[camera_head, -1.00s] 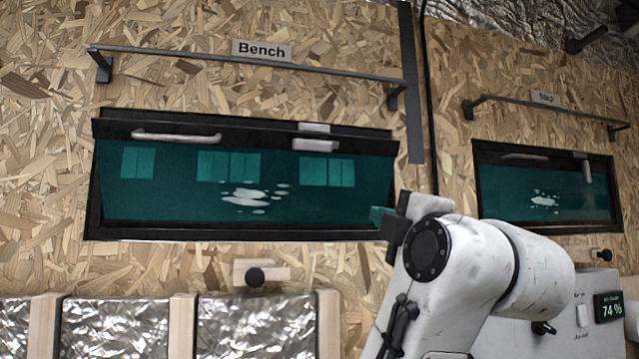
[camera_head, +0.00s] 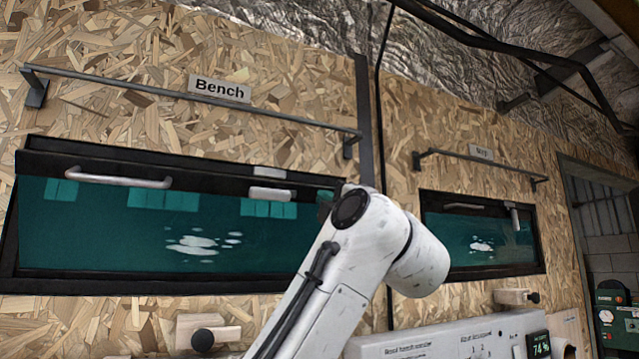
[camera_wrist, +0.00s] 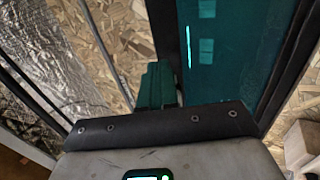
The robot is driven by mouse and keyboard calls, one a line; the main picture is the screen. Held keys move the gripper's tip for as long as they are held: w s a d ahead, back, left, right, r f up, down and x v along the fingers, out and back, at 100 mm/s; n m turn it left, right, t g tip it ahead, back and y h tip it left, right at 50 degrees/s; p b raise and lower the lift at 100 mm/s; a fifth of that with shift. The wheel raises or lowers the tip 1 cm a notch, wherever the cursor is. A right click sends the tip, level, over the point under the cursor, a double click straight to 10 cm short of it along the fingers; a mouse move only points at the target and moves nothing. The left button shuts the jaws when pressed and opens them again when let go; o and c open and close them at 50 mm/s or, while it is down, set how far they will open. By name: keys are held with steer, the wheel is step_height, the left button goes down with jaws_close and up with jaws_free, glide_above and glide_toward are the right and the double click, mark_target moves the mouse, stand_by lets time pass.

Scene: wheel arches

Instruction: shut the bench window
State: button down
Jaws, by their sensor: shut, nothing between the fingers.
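The bench window (camera_head: 110,225) is a wide teal pane in a black frame under the "Bench" label (camera_head: 219,88). Its top edge leans out from the frame, so it stands ajar. A pale bar handle (camera_head: 118,180) and a pale latch block (camera_head: 270,194) sit along its top. My gripper (camera_head: 325,205) is at the pane's upper right corner, mostly hidden behind my arm. In the wrist view my gripper (camera_wrist: 158,75) has its teal fingers together and empty, beside the window's dark edge, with the pane (camera_wrist: 235,50) to the right. Contact cannot be told.
A rail (camera_head: 200,103) runs above the window. A second, smaller window (camera_head: 485,240) is to the right, beyond a dark vertical strip (camera_head: 364,120). A black knob on a wooden block (camera_head: 203,339) is below. A doorway is at far right.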

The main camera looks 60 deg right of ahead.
mark_target(314, 189)
steer(key=shift+p+x, duration=0.85)
steer(key=shift+x, duration=1.15)
